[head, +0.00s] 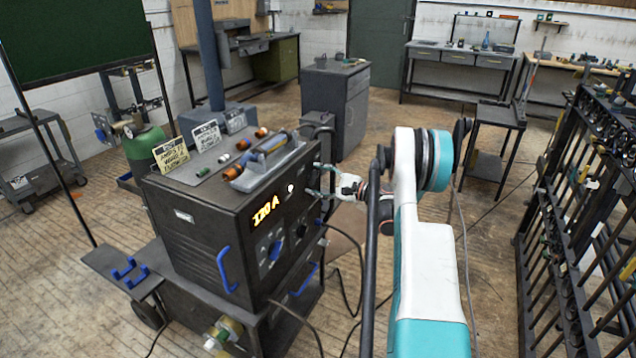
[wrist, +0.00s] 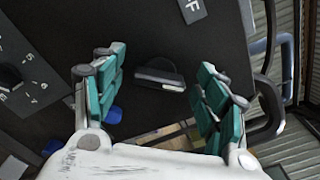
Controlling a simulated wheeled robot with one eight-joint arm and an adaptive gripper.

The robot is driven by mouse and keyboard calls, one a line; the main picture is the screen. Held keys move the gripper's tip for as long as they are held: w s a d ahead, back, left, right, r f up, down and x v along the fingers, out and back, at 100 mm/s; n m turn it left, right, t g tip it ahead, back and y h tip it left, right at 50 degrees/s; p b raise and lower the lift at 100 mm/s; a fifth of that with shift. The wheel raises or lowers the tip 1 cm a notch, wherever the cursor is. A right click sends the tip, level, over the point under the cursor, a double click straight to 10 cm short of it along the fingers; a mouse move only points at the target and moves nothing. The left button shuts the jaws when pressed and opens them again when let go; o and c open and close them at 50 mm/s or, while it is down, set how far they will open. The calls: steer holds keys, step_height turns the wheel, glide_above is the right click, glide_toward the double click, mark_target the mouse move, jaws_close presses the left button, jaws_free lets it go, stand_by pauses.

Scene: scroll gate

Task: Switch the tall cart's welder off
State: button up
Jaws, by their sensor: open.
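The welder (head: 235,225) is a dark box with a lit amber display (head: 266,211) that reads about "120 A". It sits on the cart (head: 190,300). In the wrist view my gripper (wrist: 158,72) is open, with teal fingers on either side of a small grey switch-like part (wrist: 160,76) on a dark panel. No contact with it can be made out.
A dial (wrist: 10,76) with scale marks is left in the wrist view. Cables (head: 345,275) hang right of the cart. A black barred rack (head: 580,220) stands at the far right.

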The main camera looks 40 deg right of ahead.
steer(key=shift+c, duration=0.3)
steer(key=c, duration=1)
steer(key=shift+n, duration=0.5)
steer(key=n, duration=0.3)
steer(key=shift+a+f, duration=0.1)
steer(key=n, duration=0.4)
steer(key=shift+f, duration=0.1)
steer(key=n, duration=0.4)
steer(key=shift+f, duration=0.1)
steer(key=shift+f+n, duration=0.15)
steer(key=shift+n, duration=1.85)
